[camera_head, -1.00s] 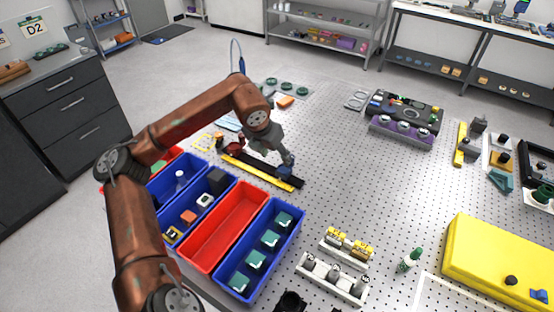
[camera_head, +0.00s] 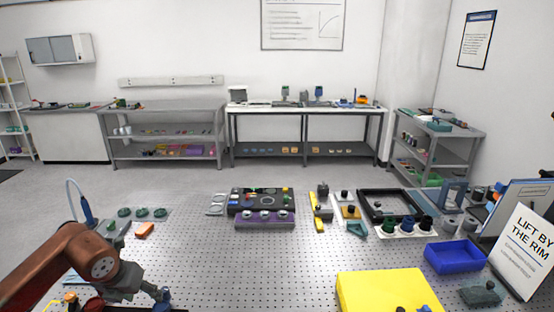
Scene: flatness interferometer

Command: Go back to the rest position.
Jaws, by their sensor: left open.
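My left arm comes in from the lower left, over the perforated table (camera_head: 250,262). My left gripper (camera_head: 162,298) is low in the picture, near the bottom edge, and is open. Its fingertips are small and partly cut off by the frame. I see nothing held in it. A dark red piece shows beneath it at the edge, too cut off to make out. My right gripper is not in view.
An orange block (camera_head: 144,230) and dark green discs (camera_head: 142,212) lie beyond my left arm. A purple holder (camera_head: 265,220) stands mid-table. A yellow case (camera_head: 385,290) and blue bin (camera_head: 455,257) are at right. The perforated surface between is mostly clear.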

